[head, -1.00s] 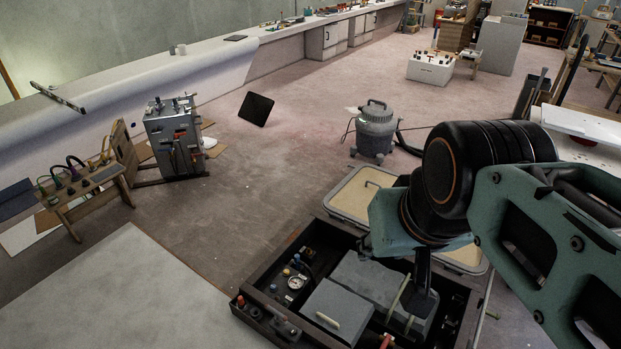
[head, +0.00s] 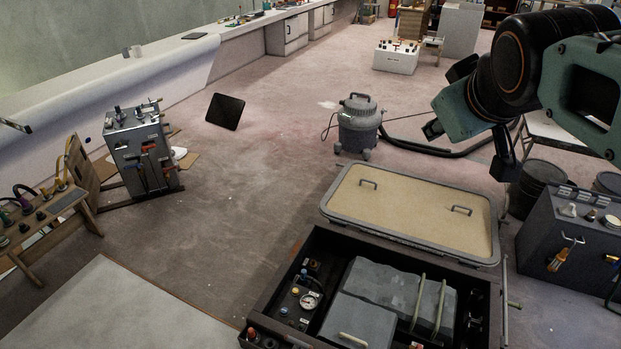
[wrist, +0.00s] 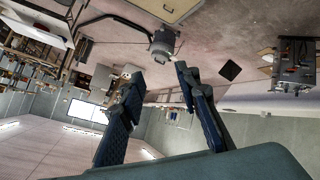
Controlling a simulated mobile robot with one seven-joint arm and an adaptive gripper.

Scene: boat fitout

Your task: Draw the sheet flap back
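A grey, slightly wavy sheet (head: 392,287) lies in the dark open-topped box at the lower middle of the head view. Two pale green bars (head: 441,306) stand across its right part. A flat grey panel (head: 350,322) with a cream handle lies in front of it. I cannot tell which edge is the loose flap. My gripper (head: 446,100) is raised well above and behind the box, apart from the sheet. In the wrist view my gripper's two dark fingers (wrist: 158,88) are spread with nothing between them. The sheet is not seen in the wrist view.
The dark box (head: 268,308) also holds a gauge (head: 310,300) and small coloured knobs. A tan-topped lid (head: 410,210) lies behind it. A grey cabinet (head: 565,250) stands to the right, a vacuum (head: 358,125) farther back. Open floor lies to the left.

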